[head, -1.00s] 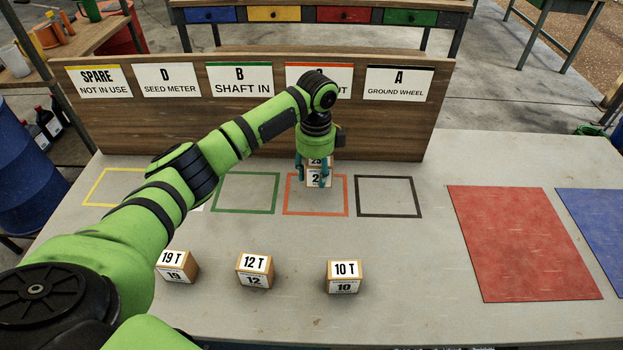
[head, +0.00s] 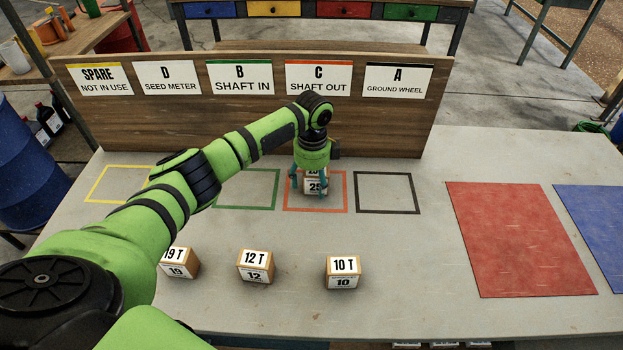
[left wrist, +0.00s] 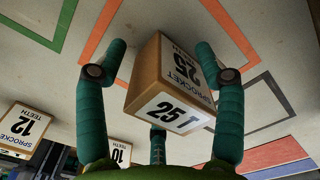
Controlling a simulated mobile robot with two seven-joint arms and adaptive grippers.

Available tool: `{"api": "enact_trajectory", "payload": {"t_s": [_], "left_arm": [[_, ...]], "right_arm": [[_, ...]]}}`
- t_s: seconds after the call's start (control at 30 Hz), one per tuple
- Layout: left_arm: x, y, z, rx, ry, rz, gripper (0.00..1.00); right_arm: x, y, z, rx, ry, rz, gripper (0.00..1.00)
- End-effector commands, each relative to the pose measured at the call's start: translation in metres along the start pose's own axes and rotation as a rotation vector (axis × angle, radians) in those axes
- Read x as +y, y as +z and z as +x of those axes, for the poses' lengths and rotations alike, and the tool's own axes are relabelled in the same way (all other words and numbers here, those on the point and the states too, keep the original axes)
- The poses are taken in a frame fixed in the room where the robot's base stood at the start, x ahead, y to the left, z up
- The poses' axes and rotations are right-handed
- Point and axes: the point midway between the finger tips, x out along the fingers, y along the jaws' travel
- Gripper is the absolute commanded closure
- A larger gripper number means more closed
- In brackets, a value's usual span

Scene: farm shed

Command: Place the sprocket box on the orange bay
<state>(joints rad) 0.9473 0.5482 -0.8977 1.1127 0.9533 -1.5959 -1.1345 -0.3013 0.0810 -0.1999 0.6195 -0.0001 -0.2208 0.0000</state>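The sprocket box marked 25 (head: 314,187) is inside the orange bay outline (head: 346,195), below the SHAFT OUT sign. It looks upright and appears to rest on the bench, though its base is partly hidden. My left gripper (head: 307,183) is over it, with the fingers down around its sides. In the left wrist view the box (left wrist: 170,108) shows its 25 T label between the fingers of the left gripper (left wrist: 161,60). A gap shows between the left-hand finger and the box, so the gripper looks open. My right gripper is out of view.
The black bay (head: 387,213) is empty. The wooden sign board (head: 270,135) stands close behind the bays. A red mat (head: 520,240) lies to the right.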

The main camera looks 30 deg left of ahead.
Motion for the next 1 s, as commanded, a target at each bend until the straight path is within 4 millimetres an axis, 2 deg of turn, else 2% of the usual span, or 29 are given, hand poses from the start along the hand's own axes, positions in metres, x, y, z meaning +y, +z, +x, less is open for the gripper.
{"api": "enact_trajectory", "payload": {"t_s": [0.23,0.37,0.47,0.8,1.0], "left_arm": [[0.000,0.000,-0.001,0.000,0.000,0.000,0.30],[-0.001,0.000,-0.009,0.001,-0.002,0.000,0.30],[-0.001,0.000,-0.025,0.002,-0.005,0.000,0.30],[-0.001,0.000,-0.096,0.001,-0.005,0.000,0.30],[-0.001,-0.001,-0.119,0.002,-0.001,0.000,0.30]], "right_arm": [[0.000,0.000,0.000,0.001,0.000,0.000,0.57],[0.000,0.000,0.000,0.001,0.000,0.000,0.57],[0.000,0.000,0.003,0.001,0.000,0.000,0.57],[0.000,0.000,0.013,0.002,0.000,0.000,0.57],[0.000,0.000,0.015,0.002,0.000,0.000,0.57]]}}
